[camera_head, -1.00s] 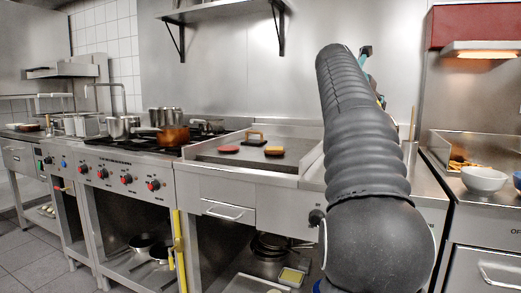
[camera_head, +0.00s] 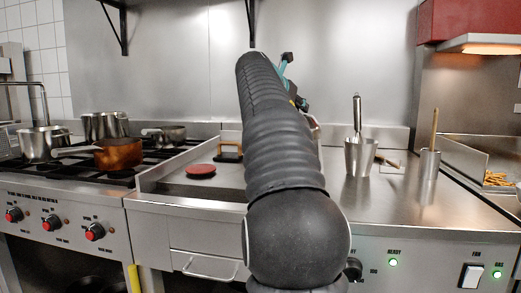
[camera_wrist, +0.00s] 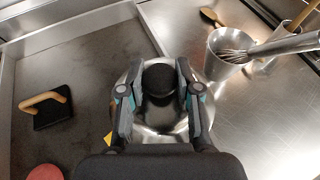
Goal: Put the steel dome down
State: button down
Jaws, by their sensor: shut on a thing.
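The steel dome (camera_wrist: 150,131) is a shiny round cover with a black knob (camera_wrist: 158,80). In the wrist view it sits below my gripper (camera_wrist: 158,92), whose two fingers are shut on the knob from both sides. The dome is over the border between the dark griddle (camera_wrist: 75,105) on the left and the bare steel counter (camera_wrist: 250,130) on the right. I cannot tell whether its rim touches a surface. In the head view my arm hides most of the gripper and dome.
On the griddle are a press with a wooden handle (camera_head: 229,150) and a red disc (camera_head: 201,170). On the counter stand a steel beaker with a whisk (camera_head: 359,157) and a steel holder with a wooden handle (camera_head: 429,164). The front counter (camera_head: 390,210) is clear. Pots stand at left.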

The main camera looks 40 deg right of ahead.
jog(key=shift+w+a+f+b, duration=0.35)
jog(key=shift+w+a+f, duration=0.7)
jog(key=shift+f, duration=0.5)
jog(key=shift+w+a+f+b, duration=0.35)
jog(key=shift+w+a+f, duration=0.65)
jog(key=shift+f, duration=0.55)
jog(key=shift+w+a+f+b, duration=0.35)
jog(key=shift+w+a+f, duration=0.5)
jog(key=shift+w+f, duration=0.55)
jog(key=shift+s+f, duration=0.2)
jog(key=shift+f, duration=0.6)
jog(key=c, duration=0.8)
grip_release()
jog(key=shift+r, duration=0.5)
jog(key=v, duration=1.2)
